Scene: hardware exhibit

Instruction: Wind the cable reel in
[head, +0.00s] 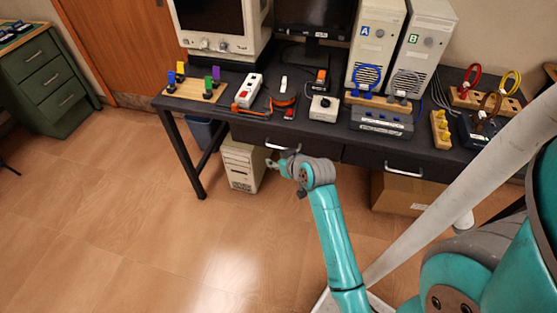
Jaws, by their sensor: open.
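My gripper (275,161) is open and empty. It is just in front of the desk's front edge, close to a drawer handle (283,147), and small in view. I cannot surely tell which thing is the cable reel. A white box (323,109) with a small dark knob on top stands near the desk's front edge, up and right of my gripper. A blue cable coil (367,77) hangs in front of the tower marked A. Red (471,76) and yellow (512,82) coils stand on a wooden stand at the right.
The dark desk (232,116) also holds a monitor (222,22), a red-and-white power strip (249,90) and a wooden peg board (193,92). A beige computer (242,166) and a cardboard box (399,193) are under it. The wooden floor (120,220) at left is clear.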

